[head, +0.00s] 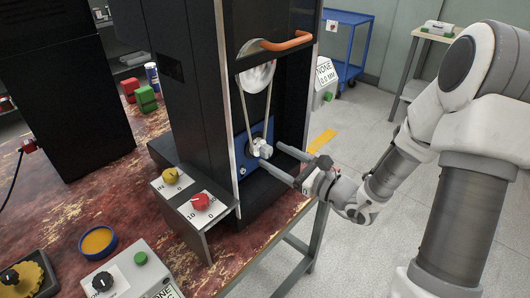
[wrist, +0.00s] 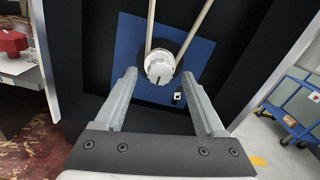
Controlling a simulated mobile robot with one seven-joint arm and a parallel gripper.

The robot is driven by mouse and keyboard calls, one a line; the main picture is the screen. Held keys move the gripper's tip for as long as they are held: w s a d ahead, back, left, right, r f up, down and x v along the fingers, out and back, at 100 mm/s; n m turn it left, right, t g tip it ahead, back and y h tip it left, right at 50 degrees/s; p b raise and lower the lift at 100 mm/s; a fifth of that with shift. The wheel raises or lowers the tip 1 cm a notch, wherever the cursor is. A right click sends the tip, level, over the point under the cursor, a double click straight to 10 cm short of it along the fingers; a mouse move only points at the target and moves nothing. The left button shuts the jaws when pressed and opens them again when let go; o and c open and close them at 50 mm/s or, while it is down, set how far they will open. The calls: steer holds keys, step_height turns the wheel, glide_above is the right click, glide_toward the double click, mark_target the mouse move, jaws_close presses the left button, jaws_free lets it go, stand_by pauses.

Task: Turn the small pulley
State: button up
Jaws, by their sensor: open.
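The small pulley (head: 262,150) is a light, knobbed wheel low on a blue plate (head: 241,151) inside the black machine, with a belt looped around it. In the wrist view the pulley (wrist: 160,66) has a white knobbed face with a dark mark near its lower edge. My gripper (head: 286,163) is open and points at the pulley from the right. In the wrist view its two fingers (wrist: 156,88) lie to either side below the pulley, with nothing between them. I cannot tell whether a finger touches the pulley.
The large pulley (head: 258,76) is above, under an orange handle (head: 287,41). A panel with a yellow knob (head: 170,175) and a red knob (head: 201,201) juts out at the left front. A blue cart (head: 347,45) stands behind. Floor at the right is clear.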

mark_target(269, 153)
steer(key=shift+x, duration=2.05)
steer(key=c, duration=1.1)
